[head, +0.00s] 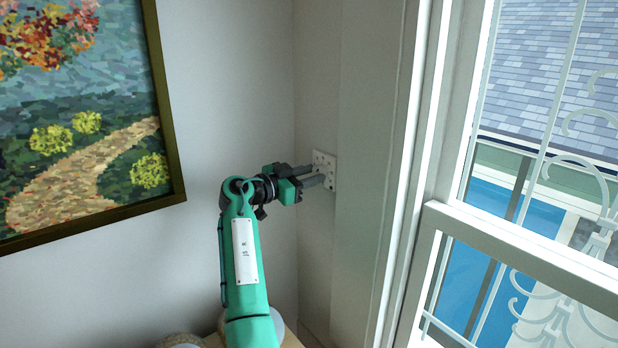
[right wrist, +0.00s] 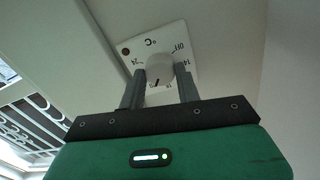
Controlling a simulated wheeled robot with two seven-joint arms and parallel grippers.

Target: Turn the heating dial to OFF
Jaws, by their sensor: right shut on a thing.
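The heating dial is a white square plate (head: 325,168) on the narrow wall face left of the window. In the right wrist view its round white knob (right wrist: 160,66) sits at the middle of the plate, with dark markings around it that appear turned over. A short dark pointer mark on the knob faces the lower edge of the picture, toward my gripper body. The small markings are hard to read. My right gripper (head: 318,174) reaches the plate, its two grey fingers (right wrist: 160,80) shut on the knob, one on each side. My left gripper is not in view.
A framed landscape painting (head: 90,110) hangs on the wall to the left. A window with a white frame (head: 520,248) and curled bars is at the right. A wooden surface edge (head: 290,338) shows low, beside my arm. The wall around the plate is clear.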

